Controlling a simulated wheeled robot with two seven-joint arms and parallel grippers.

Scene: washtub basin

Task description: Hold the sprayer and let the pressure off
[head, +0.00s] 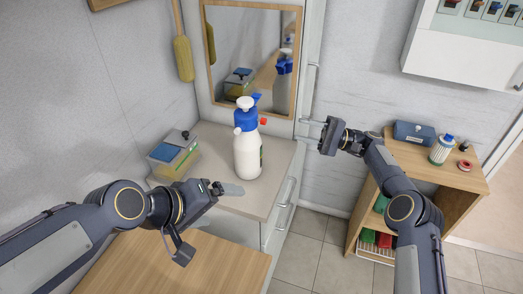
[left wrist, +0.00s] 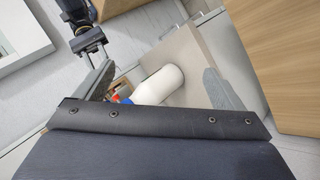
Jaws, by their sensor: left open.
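The sprayer (head: 248,156) stands upright on the pale counter, a white bottle with a blue collar, white top knob and small red part on its right side. My left gripper (head: 230,188) is open, low and just left of the sprayer in the head view. In the left wrist view the white bottle (left wrist: 158,86) shows between the two spread fingers, beyond them; contact cannot be seen. My right gripper (head: 306,129) is right of the sprayer, apart from it, with its fingers spread and empty. It also shows at top left in the left wrist view (left wrist: 76,10).
A mirror (head: 298,60) hangs behind the counter (head: 273,168). A wooden shelf (head: 465,176) with a blue case (head: 413,133) and canister (head: 441,150) stands at right. A wooden top (head: 200,262) lies in front.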

